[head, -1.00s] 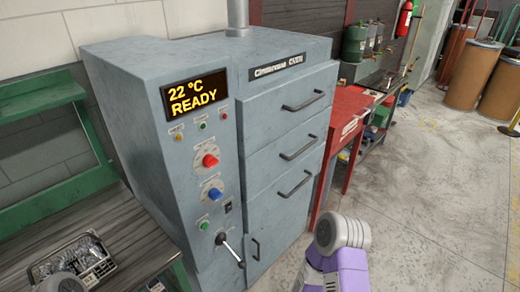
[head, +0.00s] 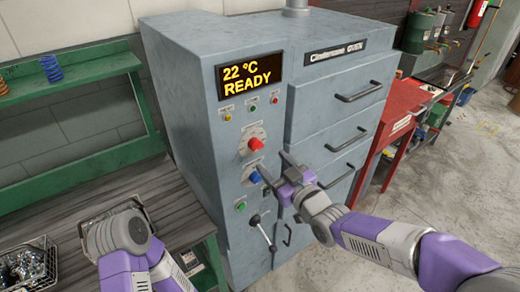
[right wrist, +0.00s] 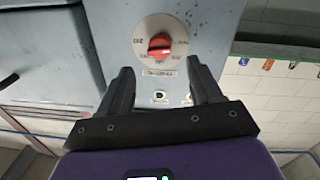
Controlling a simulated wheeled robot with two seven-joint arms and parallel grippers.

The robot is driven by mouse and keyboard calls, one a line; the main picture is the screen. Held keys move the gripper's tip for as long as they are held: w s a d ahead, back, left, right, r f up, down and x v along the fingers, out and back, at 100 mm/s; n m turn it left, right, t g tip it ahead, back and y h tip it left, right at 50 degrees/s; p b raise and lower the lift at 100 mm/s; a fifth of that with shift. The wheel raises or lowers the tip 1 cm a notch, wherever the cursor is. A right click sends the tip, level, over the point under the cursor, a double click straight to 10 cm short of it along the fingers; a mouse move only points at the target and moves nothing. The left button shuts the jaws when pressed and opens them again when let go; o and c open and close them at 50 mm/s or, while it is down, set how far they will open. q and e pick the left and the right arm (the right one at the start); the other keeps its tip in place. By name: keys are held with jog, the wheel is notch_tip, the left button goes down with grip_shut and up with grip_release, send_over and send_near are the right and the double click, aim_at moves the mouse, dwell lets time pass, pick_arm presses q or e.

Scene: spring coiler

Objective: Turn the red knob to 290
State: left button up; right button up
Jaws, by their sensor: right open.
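The red knob (head: 255,144) sits on a round pale dial on the front panel of the grey oven (head: 185,110). In the right wrist view the red knob (right wrist: 160,45) lies beyond the fingertips, between their lines. My right gripper (head: 271,160) is open and empty, close in front of the panel, just right of and below the red knob. It also shows open in the right wrist view (right wrist: 160,67). The fingers appear apart from the knob. The dial numbers are too small to read surely. My left gripper is out of view; only part of its arm shows.
The display (head: 248,80) reads 22 °C READY. A blue knob (head: 254,178) and a lever (head: 262,232) are below the red knob. Drawers with handles (head: 360,90) are to the right. A green-framed bench (head: 60,195) stands left, a red table (head: 405,100) right.

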aim_at(259, 149)
jog(key=x, duration=0.7)
jog(key=shift+w+a, duration=0.15)
jog(key=shift+w, duration=0.05)
jog(key=c, duration=1)
